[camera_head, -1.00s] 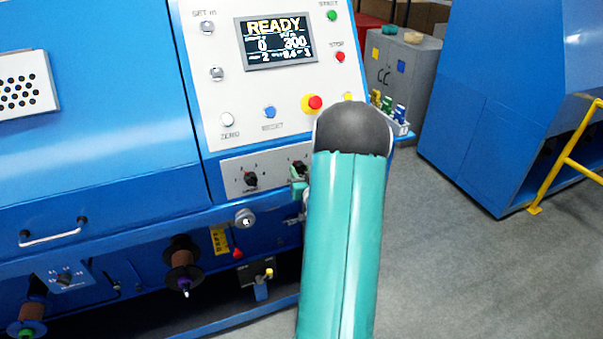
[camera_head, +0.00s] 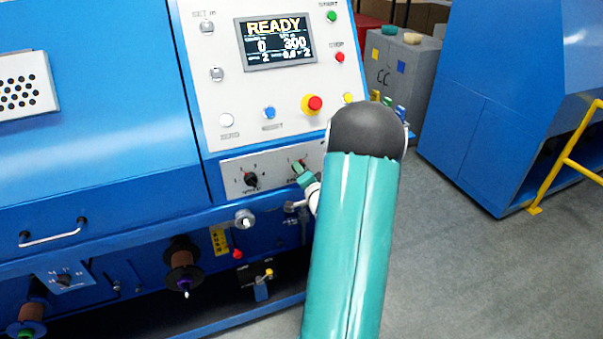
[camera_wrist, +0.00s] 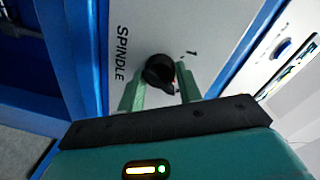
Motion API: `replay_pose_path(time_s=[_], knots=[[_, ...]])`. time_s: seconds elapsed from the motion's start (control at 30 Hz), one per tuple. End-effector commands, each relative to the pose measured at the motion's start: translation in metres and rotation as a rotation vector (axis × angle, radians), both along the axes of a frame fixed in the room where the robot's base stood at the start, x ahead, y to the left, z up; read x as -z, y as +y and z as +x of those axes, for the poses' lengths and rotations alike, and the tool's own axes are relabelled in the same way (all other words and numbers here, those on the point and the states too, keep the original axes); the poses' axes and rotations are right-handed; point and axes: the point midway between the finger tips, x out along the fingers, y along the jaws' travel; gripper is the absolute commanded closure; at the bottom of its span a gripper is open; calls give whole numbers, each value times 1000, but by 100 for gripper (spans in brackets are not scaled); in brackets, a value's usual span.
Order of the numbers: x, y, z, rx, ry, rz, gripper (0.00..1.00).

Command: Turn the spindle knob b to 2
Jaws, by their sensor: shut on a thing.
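The spindle knob (camera_wrist: 159,72) is black and sits on a light panel marked "SPINDLE", with a "1" printed beside it. In the wrist view the green fingers of my gripper (camera_wrist: 160,92) stand on either side of the knob and are shut on it. In the head view my gripper (camera_head: 301,172) reaches the right side of the grey knob panel (camera_head: 228,168), and its fingers hide most of the knob. The knob's exact pointer setting is hard to read. The display (camera_head: 278,40) reads "READY", 0 and 300; its small bottom line appears to end in 2.
A second black knob (camera_head: 251,180) is to the left on the same panel. Above are a blue button (camera_head: 269,112) and a red-on-yellow stop button (camera_head: 313,104). A blue ledge and a metal fitting (camera_head: 245,218) lie below. Grey floor (camera_head: 450,270) is open at right.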

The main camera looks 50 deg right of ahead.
Motion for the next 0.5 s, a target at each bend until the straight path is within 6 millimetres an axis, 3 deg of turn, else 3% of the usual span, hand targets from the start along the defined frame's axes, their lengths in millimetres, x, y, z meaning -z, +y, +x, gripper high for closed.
replay_pose_path(time_s=[0.5], knots=[[1,0,-1,1,-144,246,88]])
